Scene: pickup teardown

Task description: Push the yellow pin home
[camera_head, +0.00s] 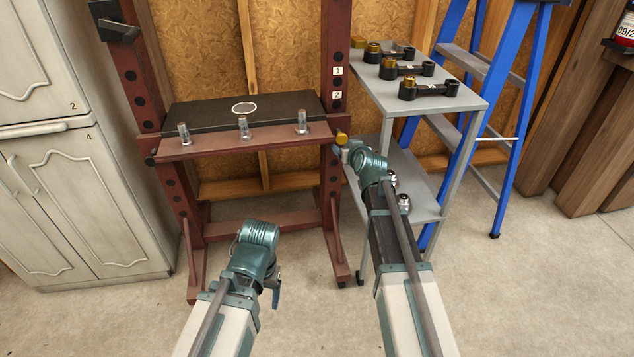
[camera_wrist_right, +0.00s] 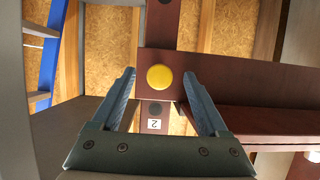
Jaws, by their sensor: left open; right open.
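The yellow pin (camera_head: 342,138) has a round yellow head and sits at the right upright of the dark red press frame, by the end of the bed beam (camera_head: 215,143). In the right wrist view its head (camera_wrist_right: 160,78) faces the camera. How deep its shaft sits is hidden. My right gripper (camera_head: 343,151) is open, and in the right wrist view its fingers stand either side of the pin's head with gaps on both sides. I cannot tell whether anything touches it. My left gripper (camera_head: 274,292) is low in front of the frame, away from the pin, open and empty.
A black plate (camera_head: 245,108) lies on the bed beam behind several metal bolts. A grey shelf cart (camera_head: 468,104) with black and brass parts stands right of the frame, close to my right arm. A blue ladder (camera_head: 511,90) is farther right; a pale cabinet (camera_head: 85,200) stands left.

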